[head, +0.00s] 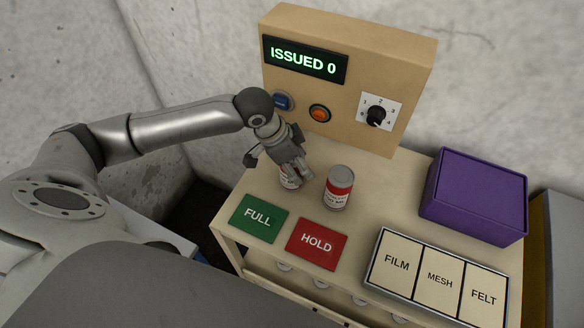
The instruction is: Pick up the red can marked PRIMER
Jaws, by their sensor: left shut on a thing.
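My left gripper (290,176) reaches down from the left over the tabletop and is shut on a can (290,184). The fingers hide most of that can; a little white and red shows below them, and its marking cannot be read. A second can (339,188), red and white with a grey lid, stands upright just to the right of the gripper, apart from it. Its small print is too small to read, so I cannot tell which can is marked PRIMER. My right gripper is not in view.
A green FULL mat (258,219) and a red HOLD mat (316,244) lie in front of the cans. A tray (374,256) labelled FILM, MESH and FELT sits front right, a purple box (474,194) behind it. A tan panel (352,78) reading ISSUED 0 stands at the back.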

